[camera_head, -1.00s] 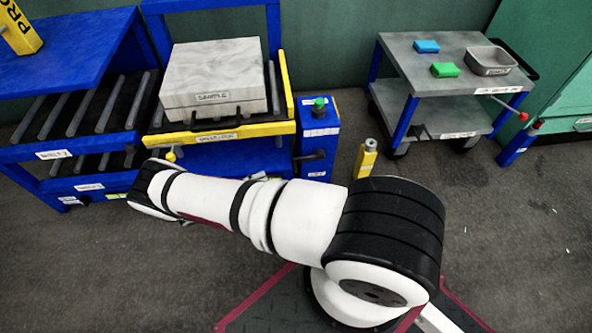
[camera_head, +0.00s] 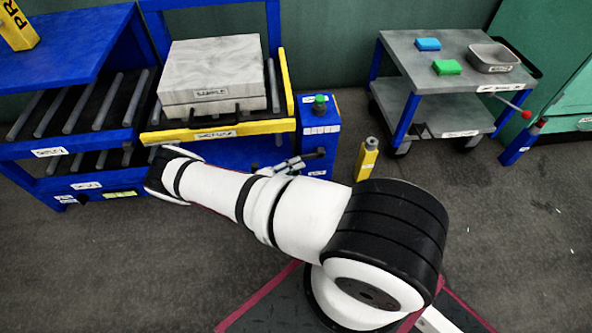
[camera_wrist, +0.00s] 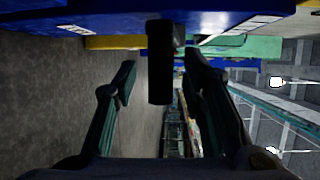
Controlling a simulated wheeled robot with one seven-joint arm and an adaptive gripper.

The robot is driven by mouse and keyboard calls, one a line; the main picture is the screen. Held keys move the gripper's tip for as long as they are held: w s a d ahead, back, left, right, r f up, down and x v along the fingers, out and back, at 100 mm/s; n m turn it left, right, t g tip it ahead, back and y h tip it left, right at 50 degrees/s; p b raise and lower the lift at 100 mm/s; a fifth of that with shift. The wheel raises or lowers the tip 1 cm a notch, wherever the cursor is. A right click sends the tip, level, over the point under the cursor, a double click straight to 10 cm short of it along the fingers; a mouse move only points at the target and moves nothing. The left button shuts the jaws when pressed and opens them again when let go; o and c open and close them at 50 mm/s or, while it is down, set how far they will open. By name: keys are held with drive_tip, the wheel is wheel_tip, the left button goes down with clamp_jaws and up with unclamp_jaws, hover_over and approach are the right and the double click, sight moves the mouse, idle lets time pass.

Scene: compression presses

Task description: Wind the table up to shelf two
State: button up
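The lift table has a yellow front edge (camera_head: 214,133) and a blue frame, and carries a grey block (camera_head: 212,75) labelled sample. Left of it stands a blue roller rack (camera_head: 68,147) with two labelled roller levels. A blue post (camera_head: 320,130) with a green button stands at the table's right. My gripper (camera_head: 288,166) is in front of the table's lower blue part, close to the post. In the wrist view my gripper (camera_wrist: 160,66) is open, with a dark upright bar (camera_wrist: 160,75) between the fingers in the picture. Whether they touch it, I cannot tell.
A grey cart (camera_head: 445,65) at the right holds a blue block, a green block and a metal tray. A yellow post (camera_head: 367,160) stands on the floor between the blue post and the cart. Open floor lies below the cart in the picture.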

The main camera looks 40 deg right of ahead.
drive_tip(key=shift+d, duration=0.3)
clamp_jaws()
drive_tip(key=shift+r, duration=0.1)
drive_tip(key=r+y+p, duration=0.1)
drive_tip(key=p, duration=0.2)
drive_tip(key=shift+r+m, duration=0.15)
drive_tip(key=shift+m, duration=0.15)
unclamp_jaws()
drive_tip(key=shift+a, duration=0.1)
